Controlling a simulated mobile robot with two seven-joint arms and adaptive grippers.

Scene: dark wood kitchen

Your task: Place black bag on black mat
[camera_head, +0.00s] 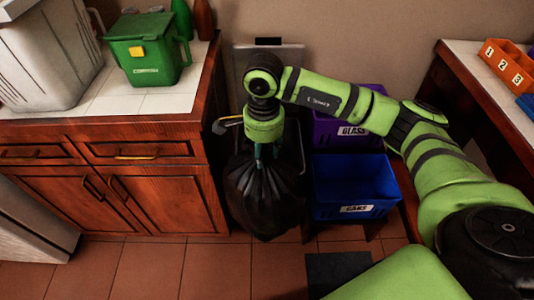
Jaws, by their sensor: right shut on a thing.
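A full black bag (264,200) with a gathered top hangs below my right gripper (262,152), between the wooden cabinet and the blue bin. My right arm comes in from the right, and the gripper points down, shut on the top of the bag. The fingertips are partly hidden in the gathered plastic. I cannot tell whether the bag's bottom touches the floor. A dark square, the black mat (337,270), lies on the tiled floor at the lower middle, to the right of the bag and apart from it. My left gripper is not in view.
A wooden cabinet (150,185) with a tiled top stands left of the bag. A blue CANS bin (356,210) and a purple GLASS bin (345,132) stand to its right. A green compost bin (143,62) sits on the counter. Floor tiles (205,270) at front left are clear.

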